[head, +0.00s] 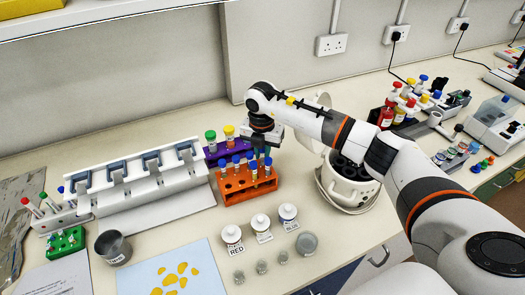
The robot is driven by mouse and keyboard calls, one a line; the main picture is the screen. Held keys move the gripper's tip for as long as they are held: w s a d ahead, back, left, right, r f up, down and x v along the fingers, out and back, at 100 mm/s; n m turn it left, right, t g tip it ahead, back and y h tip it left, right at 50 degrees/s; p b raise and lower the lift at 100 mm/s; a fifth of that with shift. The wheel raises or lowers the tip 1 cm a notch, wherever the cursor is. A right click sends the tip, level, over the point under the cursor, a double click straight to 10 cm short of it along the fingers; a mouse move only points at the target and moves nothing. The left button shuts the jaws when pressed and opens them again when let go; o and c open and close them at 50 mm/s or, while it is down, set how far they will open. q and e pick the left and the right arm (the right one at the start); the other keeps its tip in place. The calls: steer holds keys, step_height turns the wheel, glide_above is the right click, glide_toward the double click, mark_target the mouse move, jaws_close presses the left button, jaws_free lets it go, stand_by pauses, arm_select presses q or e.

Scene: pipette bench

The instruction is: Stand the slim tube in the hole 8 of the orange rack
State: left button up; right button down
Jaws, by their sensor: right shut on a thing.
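The orange rack (236,198) stands on the bench near the middle of the head view. Several slim tubes with blue caps stand in its back part, and the front holes at the left look empty. My right gripper (262,153) points down over the right end of the rack, shut on a slim tube (268,170). This tube looks upright, at or just over the rack's right end. Whether its lower end is inside a hole cannot be told. The hole numbers are too small to read. My left gripper is not in view.
A purple rack (212,155) with green- and yellow-capped tubes stands right behind the orange rack. Labelled white-lidded jars (260,222) stand in front. A white centrifuge-like pot (345,187) is to the right, under my right arm. A white multi-slot holder (150,190) is at left.

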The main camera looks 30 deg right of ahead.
steer(key=shift+f, duration=0.35)
steer(key=c, duration=1.2)
jaws_free()
steer(key=shift+c, duration=0.2)
steer(key=r+b, duration=0.1)
steer(key=r, duration=0.5)
steer(key=r+b, duration=0.2)
steer(key=r, duration=0.4)
steer(key=shift+s+a, duration=0.2)
